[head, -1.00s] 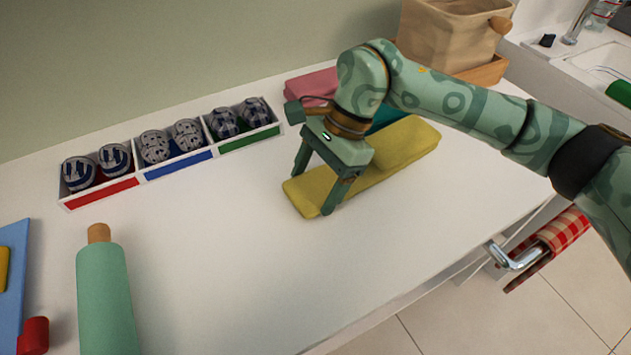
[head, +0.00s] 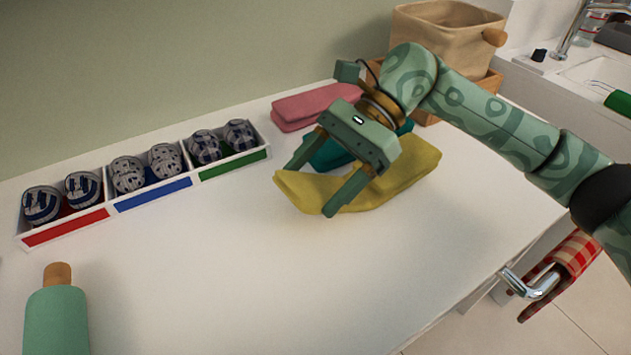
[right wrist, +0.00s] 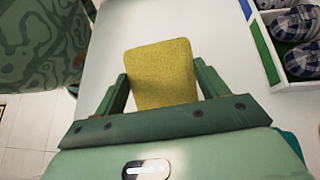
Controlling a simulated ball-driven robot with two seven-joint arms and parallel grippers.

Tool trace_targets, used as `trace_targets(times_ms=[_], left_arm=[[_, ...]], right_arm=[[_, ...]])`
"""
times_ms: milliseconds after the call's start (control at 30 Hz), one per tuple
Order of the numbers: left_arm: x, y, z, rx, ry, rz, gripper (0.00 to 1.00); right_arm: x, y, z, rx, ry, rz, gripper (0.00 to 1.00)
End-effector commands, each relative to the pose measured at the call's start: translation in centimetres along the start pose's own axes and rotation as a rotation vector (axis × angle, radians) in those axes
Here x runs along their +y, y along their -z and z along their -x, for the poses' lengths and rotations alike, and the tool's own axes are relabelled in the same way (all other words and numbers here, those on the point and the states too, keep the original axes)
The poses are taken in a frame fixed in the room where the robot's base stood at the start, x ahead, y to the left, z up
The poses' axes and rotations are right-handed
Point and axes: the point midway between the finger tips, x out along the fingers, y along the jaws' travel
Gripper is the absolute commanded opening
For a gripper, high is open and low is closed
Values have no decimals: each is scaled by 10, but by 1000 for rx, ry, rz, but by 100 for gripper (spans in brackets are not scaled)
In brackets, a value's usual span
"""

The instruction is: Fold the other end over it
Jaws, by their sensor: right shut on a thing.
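A yellow cloth (head: 408,168) lies on the white top, its right part a thick folded stack. My right gripper (head: 308,190) is shut on the cloth's left end and holds it a little raised, so the cloth sags between that end and the stack. In the right wrist view the yellow cloth (right wrist: 162,75) stands up between the two fingers (right wrist: 160,90). My arm and gripper hide part of the cloth's middle. My left gripper is not in view.
Behind the cloth lie a teal cloth (head: 328,154) and a pink folded cloth (head: 316,104). A beige basket (head: 440,40) stands at the back right. A green roller-like thing (head: 56,320) is at front left. The front middle is clear.

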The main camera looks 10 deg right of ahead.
Motion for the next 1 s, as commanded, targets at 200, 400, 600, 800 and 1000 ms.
trace_targets(times_ms=[200, 400, 600, 800, 1000], left_arm=[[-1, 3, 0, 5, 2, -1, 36], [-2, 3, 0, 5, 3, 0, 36], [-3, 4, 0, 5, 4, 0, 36], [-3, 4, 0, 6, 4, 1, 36], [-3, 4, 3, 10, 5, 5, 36]], right_arm=[[0, 0, 1, -5, 0, -1, 32], [0, 0, 1, -5, 0, -1, 78], [0, 0, 1, -4, 0, -1, 95], [0, 0, 4, -3, 1, -2, 95], [0, -1, 38, -2, 5, -3, 95]])
